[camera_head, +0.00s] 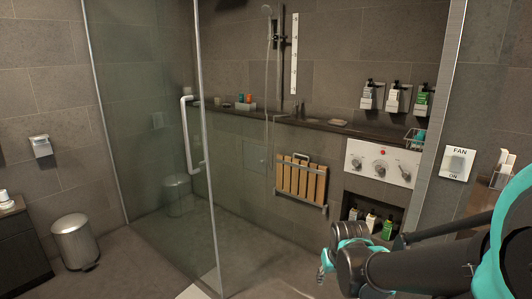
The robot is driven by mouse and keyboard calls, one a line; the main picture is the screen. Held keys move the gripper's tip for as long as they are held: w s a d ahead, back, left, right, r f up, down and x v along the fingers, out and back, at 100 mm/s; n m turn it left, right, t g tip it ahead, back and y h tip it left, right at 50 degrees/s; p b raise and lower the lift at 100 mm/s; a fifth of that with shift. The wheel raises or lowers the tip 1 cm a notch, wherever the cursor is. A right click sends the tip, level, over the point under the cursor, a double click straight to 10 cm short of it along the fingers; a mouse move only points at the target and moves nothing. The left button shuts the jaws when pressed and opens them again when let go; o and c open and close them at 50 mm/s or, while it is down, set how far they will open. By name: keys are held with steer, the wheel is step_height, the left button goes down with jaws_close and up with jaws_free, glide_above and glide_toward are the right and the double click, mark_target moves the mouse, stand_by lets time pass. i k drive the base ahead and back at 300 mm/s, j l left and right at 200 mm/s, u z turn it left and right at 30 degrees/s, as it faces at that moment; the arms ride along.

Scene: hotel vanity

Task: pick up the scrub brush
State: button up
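I cannot pick out the scrub brush with certainty. A small pale, flat item (338,123) lies on the dark shower ledge (310,122), too small to tell what it is. A wire basket (415,136) with a teal item sits at the right end of the ledge. My gripper (323,271) is at the lower middle right, in front of the shower and below the ledge. It touches nothing that I can see. Its fingers are small and dark, so I cannot tell whether they are open or shut.
A glass panel with a metal handle (188,135) stands left of the shower. A wooden slatted seat (301,180) is folded against the wall. Bottles stand in a low niche (372,221) and in wall holders (398,97). A bin (75,243) stands far left.

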mark_target(421, 137)
steer(key=i+j, duration=0.2)
steer(key=j, duration=0.15)
steer(key=i+j, duration=0.25)
steer(key=j, duration=0.15)
steer(key=i+j, duration=0.2)
steer(key=j, duration=0.15)
steer(key=i+j+z, duration=0.15)
steer(key=j+z, duration=0.2)
steer(key=i+j+z, duration=0.15)
steer(key=z, duration=0.2)
steer(key=j+z, duration=0.35)
steer(key=i+j+z, duration=0.2)
steer(key=k+l+u, duration=0.1)
steer(key=u, duration=2)
steer(key=z, duration=0.45)
steer(key=j+z, duration=0.1)
steer(key=z, duration=1.3)
steer(key=k+z, duration=0.1)
steer(key=z, duration=0.35)
steer(key=i+z, duration=0.15)
steer(key=z, duration=0.4)
